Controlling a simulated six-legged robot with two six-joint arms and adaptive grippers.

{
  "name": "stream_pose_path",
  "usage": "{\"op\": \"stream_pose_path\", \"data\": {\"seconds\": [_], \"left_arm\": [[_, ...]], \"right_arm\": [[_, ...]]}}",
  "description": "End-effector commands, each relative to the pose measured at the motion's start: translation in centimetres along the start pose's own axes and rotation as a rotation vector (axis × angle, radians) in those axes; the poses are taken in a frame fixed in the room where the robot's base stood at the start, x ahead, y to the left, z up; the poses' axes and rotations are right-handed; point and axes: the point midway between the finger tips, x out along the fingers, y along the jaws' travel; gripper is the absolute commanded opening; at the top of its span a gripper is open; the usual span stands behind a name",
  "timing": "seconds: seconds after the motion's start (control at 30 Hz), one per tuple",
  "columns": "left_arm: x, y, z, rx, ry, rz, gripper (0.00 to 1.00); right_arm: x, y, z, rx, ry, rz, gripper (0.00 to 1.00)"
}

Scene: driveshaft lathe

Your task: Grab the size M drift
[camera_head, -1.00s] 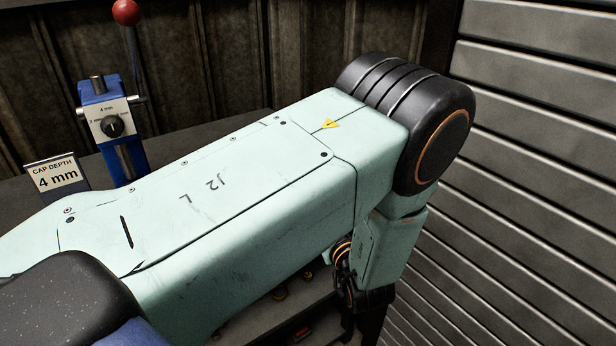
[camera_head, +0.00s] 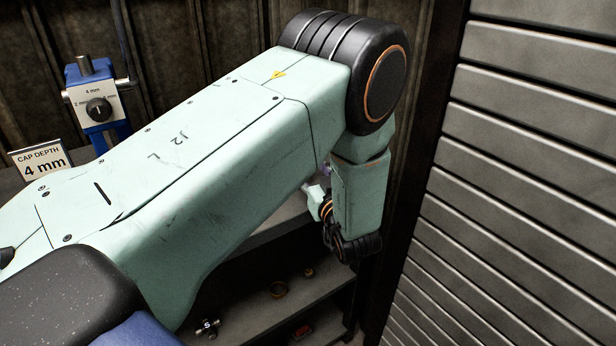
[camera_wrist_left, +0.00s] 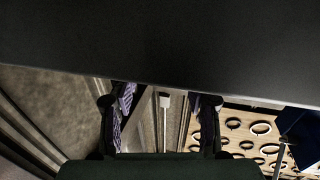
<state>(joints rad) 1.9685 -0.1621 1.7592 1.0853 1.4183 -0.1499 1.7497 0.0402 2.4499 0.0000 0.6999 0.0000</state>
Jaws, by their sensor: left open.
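My left gripper (camera_wrist_left: 160,106) is open in the left wrist view, its two dark fingers apart with nothing held between them. A dark flat surface (camera_wrist_left: 160,40) fills the top of that view, above the fingertips. In the head view my left arm reaches across to the right and bends down at the elbow; the fingers cannot be made out there. I cannot pick out a drift marked M in either view. A small metal part marked S (camera_head: 207,327) lies on the lower shelf. My right gripper is not in view.
A blue fixture with a dial (camera_head: 98,108) and a "CAP DEPTH 4 mm" sign (camera_head: 42,162) stand at left. A ribbed wall (camera_head: 520,170) rises close at right. A board with several rings (camera_wrist_left: 245,130) shows in the wrist view.

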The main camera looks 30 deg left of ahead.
Motion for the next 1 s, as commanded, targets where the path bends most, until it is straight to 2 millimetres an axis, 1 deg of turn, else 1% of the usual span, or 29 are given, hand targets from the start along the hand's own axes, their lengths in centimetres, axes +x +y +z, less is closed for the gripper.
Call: {"op": "stream_pose_path", "data": {"seconds": [0.03, 0.1, 0.33, 0.9, 1.0], "left_arm": [[0.49, -0.07, 0.15, -0.001, -0.001, -0.002, 0.49], [0.79, 0.0, 0.07, 0.001, 0.0, 0.0, 0.49], [0.97, 0.13, -0.07, 0.001, 0.0, 0.001, 0.48], [0.98, 0.15, -0.02, 0.001, 0.0, 0.001, 0.0], [0.98, 0.15, -0.04, 0.001, 0.0, 0.001, 0.0]], "right_arm": [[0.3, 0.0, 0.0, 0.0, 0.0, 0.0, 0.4], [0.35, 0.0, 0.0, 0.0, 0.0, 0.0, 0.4], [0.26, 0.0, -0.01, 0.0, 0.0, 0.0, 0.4], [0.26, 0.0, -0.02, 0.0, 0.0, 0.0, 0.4], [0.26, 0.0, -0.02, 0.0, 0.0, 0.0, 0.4]]}}
